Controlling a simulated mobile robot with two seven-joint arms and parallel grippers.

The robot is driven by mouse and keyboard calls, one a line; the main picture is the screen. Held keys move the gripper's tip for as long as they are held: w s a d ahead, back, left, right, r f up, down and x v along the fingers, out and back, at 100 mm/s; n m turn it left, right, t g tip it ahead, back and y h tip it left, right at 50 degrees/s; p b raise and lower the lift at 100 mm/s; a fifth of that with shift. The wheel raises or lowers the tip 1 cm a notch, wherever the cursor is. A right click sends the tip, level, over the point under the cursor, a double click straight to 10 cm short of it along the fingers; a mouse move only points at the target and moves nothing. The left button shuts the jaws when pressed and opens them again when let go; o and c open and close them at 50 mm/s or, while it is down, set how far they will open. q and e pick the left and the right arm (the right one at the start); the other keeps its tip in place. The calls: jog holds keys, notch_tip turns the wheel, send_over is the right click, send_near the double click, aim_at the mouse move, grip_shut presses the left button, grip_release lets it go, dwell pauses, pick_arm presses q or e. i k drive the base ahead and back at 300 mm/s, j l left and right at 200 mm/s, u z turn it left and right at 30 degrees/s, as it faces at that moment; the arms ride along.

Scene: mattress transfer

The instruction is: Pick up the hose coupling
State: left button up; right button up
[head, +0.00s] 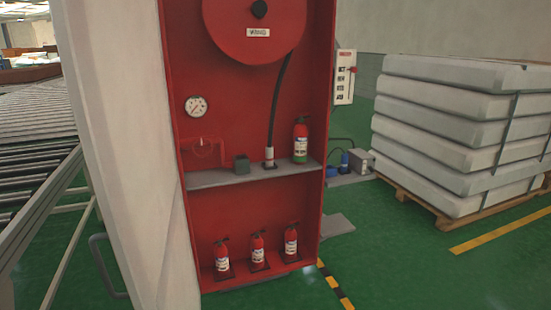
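A black hose (279,100) hangs from the red reel and ends in a pale, short cylindrical fitting (269,153) on the grey shelf (225,179) of the red cabinet. This fitting looks like the hose coupling, with a dark foot at the shelf. A small dark green block (241,164) stands just left of it, and a red and green extinguisher (300,140) stands to its right. Neither of my grippers is in the head view.
A gauge (196,106) and a red bracket (203,149) are on the cabinet's back wall. Three red extinguishers (257,250) stand at the bottom. A pale door panel (125,150) borders the cabinet's left. Stacked mattresses (445,130) lie on a pallet at right. Green floor in front is clear.

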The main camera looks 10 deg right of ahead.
aim_at(269, 150)
jog(key=l, duration=0.4)
jog(key=i+l+u, duration=0.1)
jog(key=l, duration=0.25)
jog(key=i+l, duration=0.2)
jog(key=l, duration=0.2)
jog(key=i+l+u, duration=0.1)
jog(key=l, duration=0.25)
jog(key=i+l+u, duration=0.15)
jog(key=i+l, duration=0.5)
jog(key=i, duration=0.05)
